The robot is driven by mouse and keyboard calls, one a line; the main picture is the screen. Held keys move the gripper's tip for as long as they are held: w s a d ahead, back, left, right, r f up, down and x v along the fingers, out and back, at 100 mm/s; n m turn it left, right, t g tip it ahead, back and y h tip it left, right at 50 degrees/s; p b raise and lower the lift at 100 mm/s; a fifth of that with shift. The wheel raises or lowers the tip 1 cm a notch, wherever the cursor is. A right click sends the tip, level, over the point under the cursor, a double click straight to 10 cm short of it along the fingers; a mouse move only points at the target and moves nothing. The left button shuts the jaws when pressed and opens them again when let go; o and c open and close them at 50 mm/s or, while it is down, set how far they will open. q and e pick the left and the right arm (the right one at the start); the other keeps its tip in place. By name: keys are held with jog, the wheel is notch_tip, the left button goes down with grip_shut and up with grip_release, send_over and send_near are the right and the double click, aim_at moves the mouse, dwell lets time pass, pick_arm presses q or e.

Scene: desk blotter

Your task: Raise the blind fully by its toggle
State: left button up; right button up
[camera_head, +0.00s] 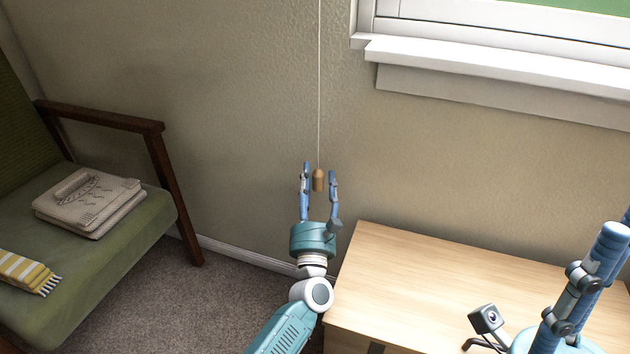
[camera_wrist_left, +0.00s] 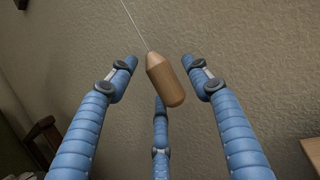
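The toggle (camera_head: 318,180) is a small wooden cylinder with a tapered top, hanging on a thin pale cord (camera_head: 319,90) in front of the wall. My left gripper (camera_head: 319,178) is open, with a finger on each side of the toggle. In the left wrist view the toggle (camera_wrist_left: 167,80) hangs slightly tilted between the spread blue fingertips (camera_wrist_left: 160,75), with gaps on both sides. A third finger shows below it. My right gripper (camera_head: 575,300) is at the lower right of the head view, partly cut off. The blind itself is not in view.
A window with a white sill (camera_head: 490,62) is at the upper right. A wooden desk (camera_head: 430,275) stands below it, with a small camera-like device (camera_head: 487,319) near my right gripper. A green armchair (camera_head: 110,255) holding a folded bag (camera_head: 90,203) stands at left.

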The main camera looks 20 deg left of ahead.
pick_arm(q)
jog(key=shift+s+f, duration=0.15)
jog(key=shift+s, duration=0.1)
jog(key=s+d, duration=0.3)
jog(key=s, duration=0.9)
jog(key=shift+d, duration=0.3)
